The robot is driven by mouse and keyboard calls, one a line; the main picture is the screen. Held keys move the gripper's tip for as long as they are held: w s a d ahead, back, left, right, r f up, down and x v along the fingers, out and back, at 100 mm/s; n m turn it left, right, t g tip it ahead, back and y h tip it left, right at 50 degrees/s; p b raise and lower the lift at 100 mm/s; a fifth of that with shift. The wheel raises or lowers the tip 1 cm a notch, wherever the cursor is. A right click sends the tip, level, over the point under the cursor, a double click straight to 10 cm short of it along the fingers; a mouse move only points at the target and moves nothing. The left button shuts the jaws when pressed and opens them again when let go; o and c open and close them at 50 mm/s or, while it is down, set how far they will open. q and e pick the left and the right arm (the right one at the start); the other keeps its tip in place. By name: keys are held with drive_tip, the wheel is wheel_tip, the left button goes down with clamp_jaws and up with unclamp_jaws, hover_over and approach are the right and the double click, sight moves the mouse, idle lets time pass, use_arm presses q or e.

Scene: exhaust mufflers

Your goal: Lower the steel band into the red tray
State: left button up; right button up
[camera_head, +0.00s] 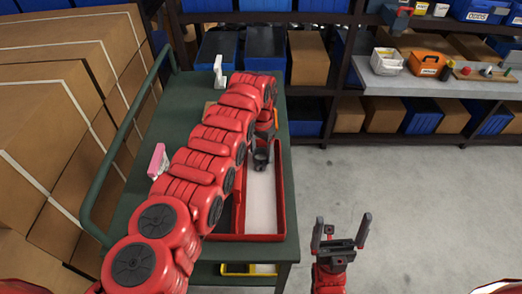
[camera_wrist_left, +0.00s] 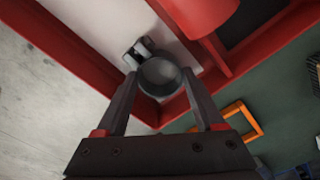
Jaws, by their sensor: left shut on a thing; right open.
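The steel band (camera_wrist_left: 159,77) is a grey ring with a small clamp block on its side. My left gripper (camera_head: 264,139) is shut on it, with a finger on either side of the ring. In the head view the band (camera_head: 261,159) shows small and dark below the fingers, over the pale floor of the red tray (camera_head: 284,196). In the left wrist view it is near a corner of the tray (camera_wrist_left: 72,57); its height above the floor is hard to tell. My left arm hides part of the tray. My right gripper (camera_head: 341,232) is open and empty, right of the cart.
The tray sits on a green cart (camera_head: 222,253), and a divider splits it. An orange frame (camera_wrist_left: 240,121) lies just outside the tray. A pink item (camera_head: 158,161) and a white item (camera_head: 219,73) are on the cart. Cardboard boxes (camera_head: 50,120) stand left.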

use_arm(q)
drive_tip(key=shift+f, duration=0.15)
drive_tip(key=o, duration=1.5)
drive_tip(key=shift+c, duration=0.2)
